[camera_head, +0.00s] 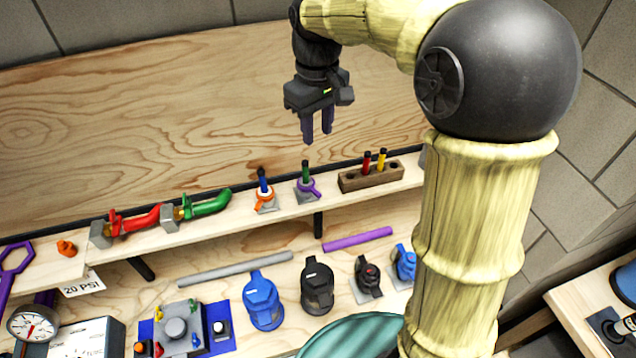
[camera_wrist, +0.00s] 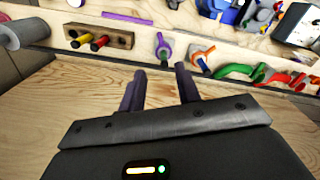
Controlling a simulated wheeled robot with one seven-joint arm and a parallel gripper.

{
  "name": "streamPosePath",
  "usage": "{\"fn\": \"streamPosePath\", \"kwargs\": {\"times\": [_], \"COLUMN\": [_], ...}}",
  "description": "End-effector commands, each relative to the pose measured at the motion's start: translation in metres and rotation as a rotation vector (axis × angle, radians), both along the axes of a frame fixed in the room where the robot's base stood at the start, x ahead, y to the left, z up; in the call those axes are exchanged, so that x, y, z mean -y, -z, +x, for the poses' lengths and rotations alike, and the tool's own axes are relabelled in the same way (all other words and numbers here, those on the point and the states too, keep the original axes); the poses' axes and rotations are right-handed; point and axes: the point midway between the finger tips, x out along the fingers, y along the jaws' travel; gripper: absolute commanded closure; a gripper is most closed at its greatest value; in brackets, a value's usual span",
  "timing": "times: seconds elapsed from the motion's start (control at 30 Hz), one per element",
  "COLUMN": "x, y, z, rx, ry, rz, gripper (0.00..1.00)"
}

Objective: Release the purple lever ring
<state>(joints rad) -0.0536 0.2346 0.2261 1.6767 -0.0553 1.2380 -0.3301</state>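The purple lever ring (camera_head: 316,189) is on the shelf, on a small grey base with a green-topped peg (camera_head: 305,168). In the wrist view the purple ring (camera_wrist: 164,47) shows just beyond my fingertips, with the green peg beside it. My gripper (camera_head: 317,138) is raised above the shelf, pointing down, with its two dark purple fingers apart and nothing between them. The fingers also show in the wrist view (camera_wrist: 159,70). They look clear of the ring. The exact gap to it is hard to judge.
An orange ring with a blue peg (camera_head: 264,194) stands to the left of the purple one. A wooden block (camera_head: 356,180) with red and yellow pegs stands to the right. Red (camera_head: 137,221) and green (camera_head: 206,205) handled valves lie further left. The space above the shelf is free.

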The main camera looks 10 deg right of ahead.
Motion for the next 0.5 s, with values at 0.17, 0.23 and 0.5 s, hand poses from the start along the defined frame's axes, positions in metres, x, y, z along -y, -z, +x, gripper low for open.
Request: {"fn": "streamPosePath", "kwargs": {"times": [0.17, 0.23, 0.5], "x": [0.000, 0.000, 0.000], "y": [0.002, 0.006, 0.042], "z": [0.000, 0.000, -0.001], "rx": [0.000, 0.000, -0.004], "ry": [0.001, 0.002, 0.002], "rz": [0.000, 0.000, -0.001], "gripper": [0.67, 0.67, 0.67]}}
